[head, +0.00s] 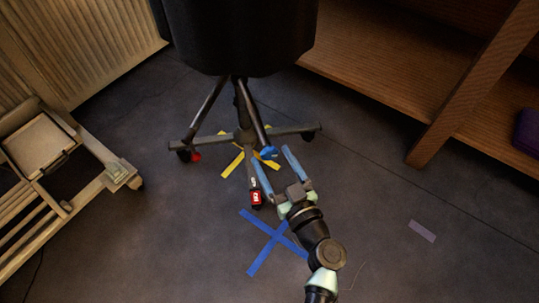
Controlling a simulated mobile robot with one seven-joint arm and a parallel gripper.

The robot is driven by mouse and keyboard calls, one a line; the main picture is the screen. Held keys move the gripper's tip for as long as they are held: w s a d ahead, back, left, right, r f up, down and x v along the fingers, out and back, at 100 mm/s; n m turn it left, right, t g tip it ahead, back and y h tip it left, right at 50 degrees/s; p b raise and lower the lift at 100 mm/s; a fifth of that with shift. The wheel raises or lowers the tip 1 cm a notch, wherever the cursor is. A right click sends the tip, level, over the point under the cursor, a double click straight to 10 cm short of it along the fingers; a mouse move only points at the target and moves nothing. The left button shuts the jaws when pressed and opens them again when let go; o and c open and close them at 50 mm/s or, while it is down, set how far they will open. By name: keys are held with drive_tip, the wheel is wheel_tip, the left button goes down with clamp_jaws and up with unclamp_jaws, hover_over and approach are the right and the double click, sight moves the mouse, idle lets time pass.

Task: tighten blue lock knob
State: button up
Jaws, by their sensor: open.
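The blue lock knob (268,153) sits low on the wheeled base (290,131) of a black stand, toward its front right. My gripper (272,157) reaches in from the lower right with its blue-grey fingers apart. In the picture the knob appears between the two fingertips, closer to the left one. I cannot tell whether either finger touches it. A red knob (195,157) sits by the left caster of the same base. A dark part with a red-and-white label (256,197) is at the front leg, just left of my gripper.
A yellow tape cross (232,165) lies under the base and a blue tape cross (262,257) in front of it. A wooden shelf (431,140) stands at right, a pale wheeled frame (112,178) at left. The dark floor at lower right is mostly clear.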

drive_tip(key=shift+x, duration=1.2)
clamp_jaws()
